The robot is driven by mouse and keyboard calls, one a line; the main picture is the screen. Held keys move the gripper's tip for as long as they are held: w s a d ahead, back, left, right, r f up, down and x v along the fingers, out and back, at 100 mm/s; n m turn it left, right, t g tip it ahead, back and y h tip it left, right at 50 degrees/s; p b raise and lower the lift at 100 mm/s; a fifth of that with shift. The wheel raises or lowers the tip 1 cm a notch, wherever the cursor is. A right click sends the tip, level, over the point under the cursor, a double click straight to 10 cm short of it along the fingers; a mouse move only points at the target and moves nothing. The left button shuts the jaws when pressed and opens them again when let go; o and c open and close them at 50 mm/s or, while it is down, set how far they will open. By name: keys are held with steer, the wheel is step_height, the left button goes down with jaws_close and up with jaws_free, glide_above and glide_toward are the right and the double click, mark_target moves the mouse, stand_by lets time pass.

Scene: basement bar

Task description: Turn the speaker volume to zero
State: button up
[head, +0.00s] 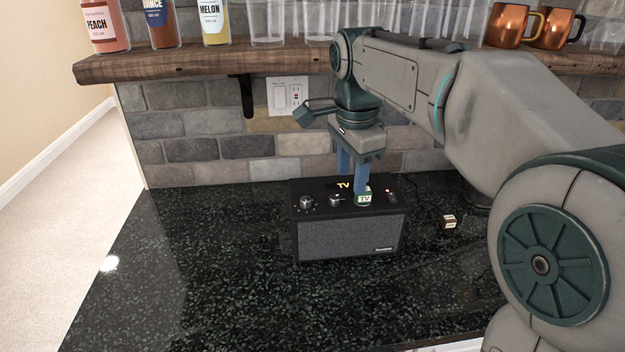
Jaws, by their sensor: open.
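The speaker (345,240) is a black box with a grey grille, upright on the dark counter. Its top panel carries a silver knob (306,202) at the left and another knob (335,199) nearer the middle. I cannot read their markings or tell which is the volume knob, nor their settings. My gripper (353,182) points down over the speaker's top, right of and behind the middle knob. Its blue fingers are apart.
A small brown-and-white block (448,221) lies on the counter (200,270) right of the speaker. A wooden shelf (190,64) with bottles, glasses and copper mugs (510,25) overhangs behind. A stone wall stands at the back. The counter left of the speaker is clear.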

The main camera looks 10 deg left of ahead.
mark_target(307, 198)
steer(key=w+a+r+m, duration=0.4)
steer(key=a+m, duration=0.2)
steer(key=a, duration=0.3)
steer(key=shift+g, duration=0.3)
steer(key=f, duration=0.9)
steer(key=w+f, duration=0.1)
steer(key=f, duration=0.3)
steer(key=shift+f, duration=0.35)
jaws_close()
